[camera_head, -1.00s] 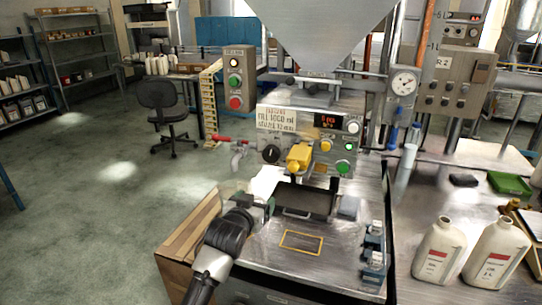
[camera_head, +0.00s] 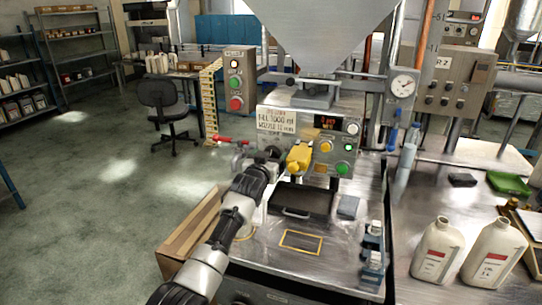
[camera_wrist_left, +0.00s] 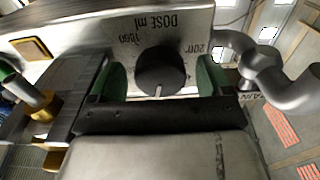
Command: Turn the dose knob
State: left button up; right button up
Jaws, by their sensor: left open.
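The black dose knob (camera_wrist_left: 160,72) sits on the metal panel under the label "DOSE ml", with a white pointer mark on its lower side in the left wrist view. My left gripper (camera_wrist_left: 162,82) is open, with one green-padded finger on each side of the knob and visible gaps to it. Whether the fingers reach around the knob's depth is hard to tell. In the head view my left gripper (camera_head: 266,161) is at the left part of the control panel (camera_head: 300,123) and mostly hides the knob. My right gripper is not in view.
A yellow nozzle part (camera_head: 299,158) is just right of my left gripper. A red-handled valve (camera_head: 222,140) is to its left. White jugs (camera_head: 438,250) stand at right.

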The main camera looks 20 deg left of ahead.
pick_arm(q)
jog(key=shift+w, duration=0.65)
jog(key=c, duration=0.9)
jog(key=shift+m, duration=0.3)
jog(key=m, duration=1.1)
jog(key=shift+a, duration=0.1)
